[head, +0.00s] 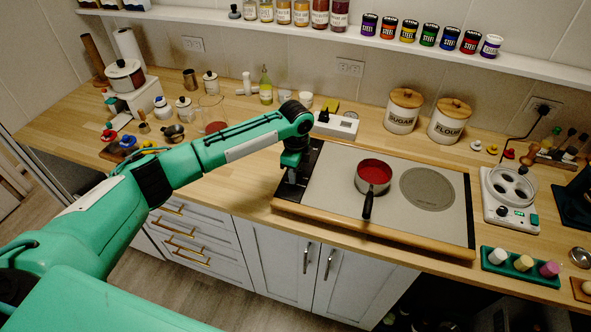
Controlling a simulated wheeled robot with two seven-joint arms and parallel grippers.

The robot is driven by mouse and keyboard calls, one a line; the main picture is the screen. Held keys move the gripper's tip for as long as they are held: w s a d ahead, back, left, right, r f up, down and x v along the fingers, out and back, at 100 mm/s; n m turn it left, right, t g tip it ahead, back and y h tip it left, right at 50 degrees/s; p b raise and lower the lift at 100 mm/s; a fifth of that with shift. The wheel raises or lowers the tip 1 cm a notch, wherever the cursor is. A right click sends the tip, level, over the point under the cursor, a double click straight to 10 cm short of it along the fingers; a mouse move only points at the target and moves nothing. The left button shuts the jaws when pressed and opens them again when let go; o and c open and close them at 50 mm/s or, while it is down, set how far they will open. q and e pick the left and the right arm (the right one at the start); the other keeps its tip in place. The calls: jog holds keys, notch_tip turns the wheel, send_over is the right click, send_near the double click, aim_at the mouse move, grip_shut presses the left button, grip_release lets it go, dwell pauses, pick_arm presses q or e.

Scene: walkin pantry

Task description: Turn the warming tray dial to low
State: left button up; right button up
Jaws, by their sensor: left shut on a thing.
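My left gripper (290,180) points down at this strip, shut on what appears to be the dial. The dial itself is hidden by the gripper, so its setting cannot be read. My right gripper is not in view.
A small pot of red sauce (373,173) stands on the tray, its black handle toward the front. A round grey disc (428,188) is right of it. Behind are sugar (403,113) and flour (449,122) canisters and a white device (336,125).

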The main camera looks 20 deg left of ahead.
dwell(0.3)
pick_arm(q)
jog(key=o, duration=1)
jog(key=shift+r, duration=0.1)
notch_tip(320, 180, up, 14)
jog(key=b, duration=0.3)
jog(key=shift+b, duration=0.4)
jog(key=shift+f, duration=0.2)
